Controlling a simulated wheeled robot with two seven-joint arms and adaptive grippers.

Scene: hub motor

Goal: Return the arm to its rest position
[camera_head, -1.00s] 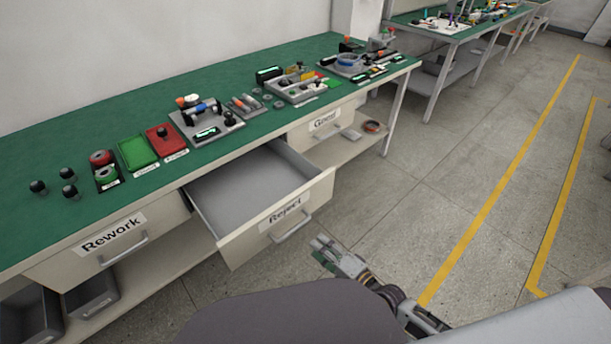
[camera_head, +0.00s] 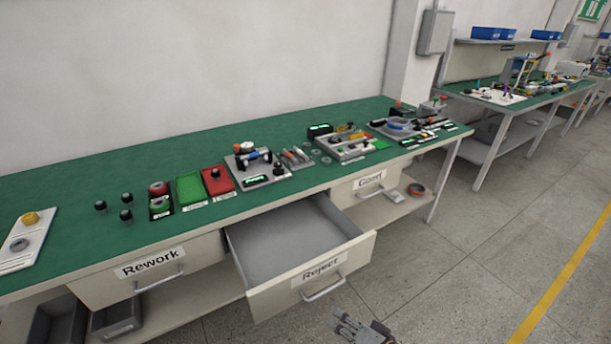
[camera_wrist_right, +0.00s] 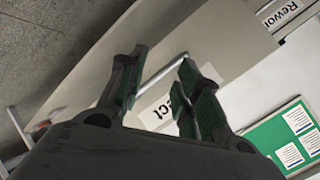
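My right gripper (camera_head: 352,328) shows at the bottom of the head view, low in front of the open Reject drawer (camera_head: 318,268). In the right wrist view its two fingers (camera_wrist_right: 158,85) are apart, with nothing between them. The front of the Reject drawer (camera_wrist_right: 155,110) and its label lie beyond the fingers, partly hidden by them. My left gripper is not in either view.
The Reject drawer sticks out from the green-topped workbench (camera_head: 90,190) and looks empty inside. The Rework drawer (camera_head: 150,275) and Good drawer (camera_head: 365,185) are shut. Trays, fixtures and small parts stand on the bench. The floor (camera_head: 460,265) at the right is clear.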

